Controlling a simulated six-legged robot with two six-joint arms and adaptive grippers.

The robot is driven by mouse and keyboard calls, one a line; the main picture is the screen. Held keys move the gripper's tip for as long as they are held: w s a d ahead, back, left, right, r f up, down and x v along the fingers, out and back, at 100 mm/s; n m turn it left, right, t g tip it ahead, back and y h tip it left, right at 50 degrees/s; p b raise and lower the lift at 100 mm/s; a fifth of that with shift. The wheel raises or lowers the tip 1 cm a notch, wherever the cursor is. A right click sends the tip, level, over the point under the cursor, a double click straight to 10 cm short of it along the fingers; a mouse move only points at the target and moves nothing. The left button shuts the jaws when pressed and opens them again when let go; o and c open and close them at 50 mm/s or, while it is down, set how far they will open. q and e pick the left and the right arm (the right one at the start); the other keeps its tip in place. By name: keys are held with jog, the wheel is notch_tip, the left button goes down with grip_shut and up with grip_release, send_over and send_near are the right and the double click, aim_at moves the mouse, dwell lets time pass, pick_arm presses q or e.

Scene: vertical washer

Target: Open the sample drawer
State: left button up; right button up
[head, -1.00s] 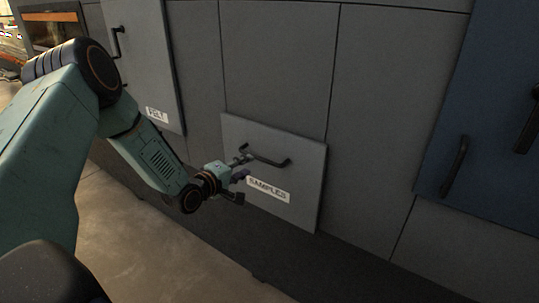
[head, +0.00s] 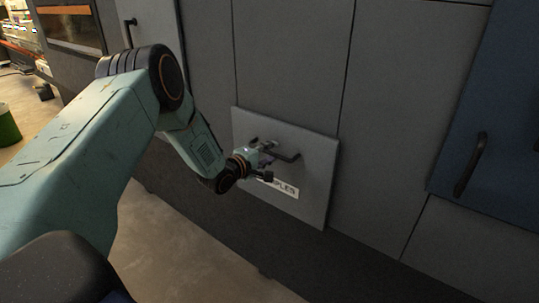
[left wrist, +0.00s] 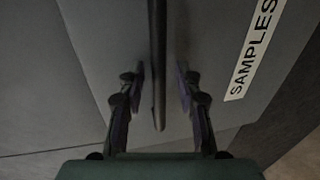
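The sample drawer (head: 310,165) is a grey front panel standing slightly proud of the grey cabinet, with a white SAMPLES label (head: 284,190) partly hidden by my gripper. Its dark bar handle (head: 288,156) is above the label. My left gripper (head: 264,161) is at the handle's left part. In the left wrist view the gripper (left wrist: 160,88) is open, with one finger on each side of the handle bar (left wrist: 158,60). Gaps show between the bar and both fingers. The label (left wrist: 250,50) is to the right there. My right gripper is not in view.
A blue door (head: 495,130) with a dark handle (head: 470,164) is at the right. Grey cabinet panels (head: 400,110) surround the drawer. Open floor (head: 180,250) lies below at the left, and a green bin (head: 8,125) stands at the far left.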

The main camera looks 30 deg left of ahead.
pick_arm(q)
jog(key=shift+d+r, duration=0.1)
jog(key=shift+w+d, duration=0.1)
jog(key=shift+w, duration=0.05)
jog(key=shift+c, duration=0.3)
jog(key=c, duration=0.6)
grip_shut()
